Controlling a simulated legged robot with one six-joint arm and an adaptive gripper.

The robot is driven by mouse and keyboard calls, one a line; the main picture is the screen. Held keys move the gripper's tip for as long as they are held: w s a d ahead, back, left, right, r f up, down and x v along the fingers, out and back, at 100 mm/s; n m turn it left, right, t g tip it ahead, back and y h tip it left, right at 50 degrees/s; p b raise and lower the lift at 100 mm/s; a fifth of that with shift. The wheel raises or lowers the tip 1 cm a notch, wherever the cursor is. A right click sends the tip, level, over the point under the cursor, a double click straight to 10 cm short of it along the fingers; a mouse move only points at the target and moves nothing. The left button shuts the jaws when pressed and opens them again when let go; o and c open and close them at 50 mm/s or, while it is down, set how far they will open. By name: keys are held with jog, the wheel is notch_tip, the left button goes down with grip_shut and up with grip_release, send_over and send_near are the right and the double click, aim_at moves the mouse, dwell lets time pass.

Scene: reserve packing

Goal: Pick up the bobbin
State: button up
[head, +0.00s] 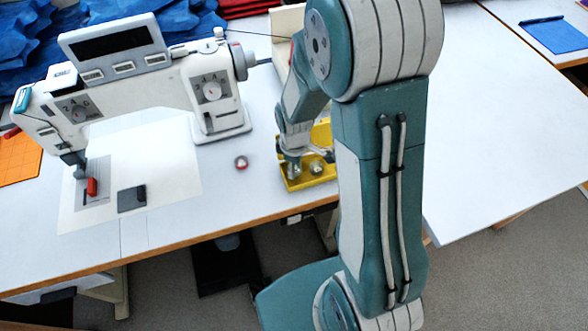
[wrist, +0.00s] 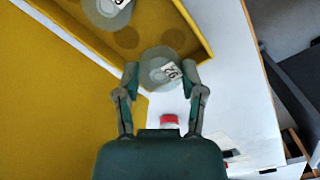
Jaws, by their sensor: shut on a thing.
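The bobbin (wrist: 158,70) is a pale grey-green disc with a white number tag. In the wrist view it sits between the two fingertips of my gripper (wrist: 160,76), which is shut on it. It overlaps the yellow tray (wrist: 195,18) in that view; I cannot tell its height above it. A second tagged bobbin (wrist: 106,10) is in the tray, farther up the picture. In the head view my gripper (head: 292,170) is at the yellow tray (head: 312,182), near the table's front edge. The held bobbin is hard to make out there.
A white sewing machine (head: 160,80) stands left on the white table (head: 150,245). A small red-and-silver round thing (head: 241,162) lies left of the tray. A dark block (head: 131,199) lies by the machine's needle. Blue cloth (head: 40,40) is piled behind. The right tabletop is mostly clear.

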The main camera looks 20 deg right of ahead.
jog(key=s+d+r, duration=0.9)
jog(key=s+r, duration=0.1)
jog(key=r, duration=0.1)
jog(key=w+a+r+n, duration=0.1)
jog(key=w+a+r, duration=0.35)
jog(key=w, duration=0.75)
jog(key=w+a+r+n, duration=0.1)
jog(key=w+r+n, duration=0.1)
jog(key=w+r, duration=0.75)
jog(key=w+a+r+n, duration=0.1)
jog(key=w+a+r, duration=0.1)
jog(key=w+a, duration=0.2)
jog(key=w+a+r+n, duration=0.1)
jog(key=w+a+r, duration=0.1)
jog(key=w+a, duration=0.3)
jog(key=w+a+r+n, duration=0.1)
jog(key=w+a+r, duration=0.1)
jog(key=w+a, duration=0.2)
jog(key=shift+w+a+r, duration=0.15)
jog(key=shift+a, duration=0.65)
jog(key=shift+w+a+r, duration=0.1)
jog(key=shift+w+a, duration=0.05)
jog(key=shift+a, duration=0.65)
jog(key=shift+a+r, duration=0.15)
jog(key=shift+a, duration=0.3)
jog(key=shift+f, duration=3.45)
